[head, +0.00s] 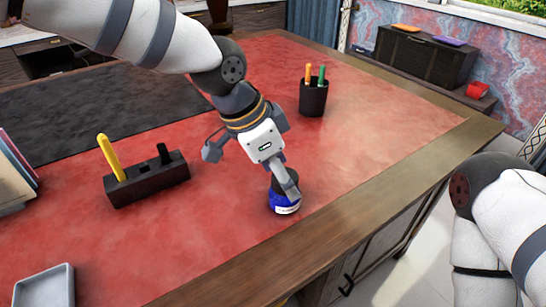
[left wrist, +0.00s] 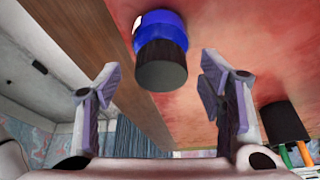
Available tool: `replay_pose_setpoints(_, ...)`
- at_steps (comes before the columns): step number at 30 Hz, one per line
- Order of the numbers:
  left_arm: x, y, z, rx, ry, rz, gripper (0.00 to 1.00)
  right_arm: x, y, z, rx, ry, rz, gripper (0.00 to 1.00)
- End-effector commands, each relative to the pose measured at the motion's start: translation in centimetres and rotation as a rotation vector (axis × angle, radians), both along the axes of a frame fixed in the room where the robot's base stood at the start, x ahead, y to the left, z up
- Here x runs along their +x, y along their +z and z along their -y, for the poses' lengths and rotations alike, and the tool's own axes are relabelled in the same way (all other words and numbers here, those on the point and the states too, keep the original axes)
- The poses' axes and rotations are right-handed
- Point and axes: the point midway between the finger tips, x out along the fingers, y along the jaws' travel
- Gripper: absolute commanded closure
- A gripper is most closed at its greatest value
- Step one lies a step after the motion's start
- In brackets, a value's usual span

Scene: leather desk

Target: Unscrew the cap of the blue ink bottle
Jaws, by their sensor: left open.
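The blue ink bottle (head: 284,204) stands upright on the red leather desk top near its front edge. In the left wrist view the bottle (left wrist: 161,33) shows a blue body with a white label patch and a dark cap (left wrist: 161,66). My left gripper (head: 252,172) is open, its fingers spread wide. My right gripper is out of view.
A dark pen stand (head: 147,181) with a yellow pen is left of the bottle. A black pen cup (head: 313,98) with orange and green pens stands behind it. A grey tray (head: 45,287) is at the front left. The wooden desk edge (head: 370,210) runs close right of the bottle.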

Motion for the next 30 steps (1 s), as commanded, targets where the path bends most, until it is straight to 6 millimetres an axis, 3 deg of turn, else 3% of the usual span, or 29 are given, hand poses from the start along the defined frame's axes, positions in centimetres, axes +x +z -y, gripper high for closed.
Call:
replay_pose_setpoints(7, 0.06, -0.01, 0.05, 0.000, 0.001, 0.002, 0.37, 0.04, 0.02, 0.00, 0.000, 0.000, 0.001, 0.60)
replay_pose_setpoints(12, 0.04, 0.00, 0.05, 0.000, 0.001, 0.002, 0.76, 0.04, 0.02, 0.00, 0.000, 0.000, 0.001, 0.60)
replay_pose_setpoints(14, 0.04, 0.00, 0.05, 0.000, 0.001, 0.002, 0.86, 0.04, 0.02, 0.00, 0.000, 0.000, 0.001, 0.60)
replay_pose_setpoints(30, 0.02, -0.21, 0.05, -0.001, 0.001, 0.001, 0.87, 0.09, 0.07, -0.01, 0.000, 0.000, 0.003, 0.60)
